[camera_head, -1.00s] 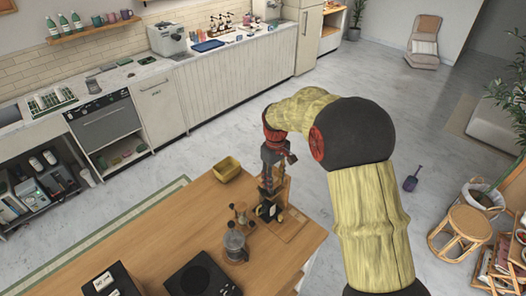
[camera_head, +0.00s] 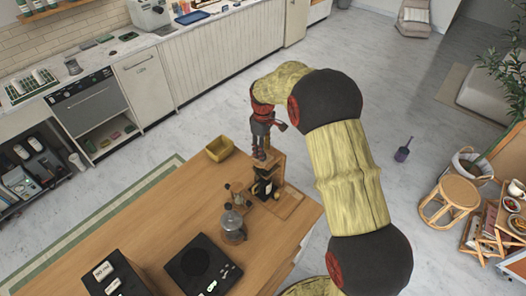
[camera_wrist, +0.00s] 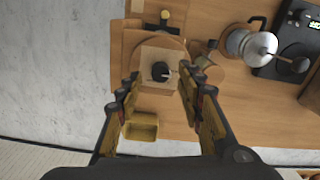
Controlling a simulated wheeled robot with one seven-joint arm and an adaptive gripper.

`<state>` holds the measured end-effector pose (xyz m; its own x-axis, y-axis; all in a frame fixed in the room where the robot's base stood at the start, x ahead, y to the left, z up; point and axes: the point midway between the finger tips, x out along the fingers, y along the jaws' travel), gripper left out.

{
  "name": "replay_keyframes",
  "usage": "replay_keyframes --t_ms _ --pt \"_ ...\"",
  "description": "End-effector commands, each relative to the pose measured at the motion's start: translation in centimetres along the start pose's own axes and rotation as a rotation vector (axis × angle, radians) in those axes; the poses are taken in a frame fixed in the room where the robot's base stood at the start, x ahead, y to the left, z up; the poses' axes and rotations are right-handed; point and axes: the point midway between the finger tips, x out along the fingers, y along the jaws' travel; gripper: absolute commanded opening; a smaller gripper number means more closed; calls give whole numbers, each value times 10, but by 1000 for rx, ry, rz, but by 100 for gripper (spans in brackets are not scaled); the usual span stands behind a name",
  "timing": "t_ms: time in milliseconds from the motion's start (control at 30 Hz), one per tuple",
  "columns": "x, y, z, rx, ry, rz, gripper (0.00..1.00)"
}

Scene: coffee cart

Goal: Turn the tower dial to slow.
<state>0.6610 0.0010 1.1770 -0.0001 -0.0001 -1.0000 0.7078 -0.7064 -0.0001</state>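The tower (camera_head: 279,190) is a wooden stand with dark parts near the table's right end. In the wrist view its square wooden top (camera_wrist: 150,83) carries a small round black dial (camera_wrist: 160,71) with a pale mark on its right side. Any lettering around the dial is too small to read. My gripper (camera_wrist: 159,74) is open and empty, with its fingers apart on either side of the dial in the picture. In the head view my gripper (camera_head: 260,150) is just above the tower and hides part of its top. I cannot tell whether it touches the dial.
Bare floor lies beyond the table.

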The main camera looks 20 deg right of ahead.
Motion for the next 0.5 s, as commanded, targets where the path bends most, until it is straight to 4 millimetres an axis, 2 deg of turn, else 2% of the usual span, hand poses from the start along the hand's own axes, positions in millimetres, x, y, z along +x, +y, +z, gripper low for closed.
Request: replay_keyframes --t_ms 200,500 --pt "17 0 0 0 0 0 37" --pt "18 0 0 1 0 0 36"
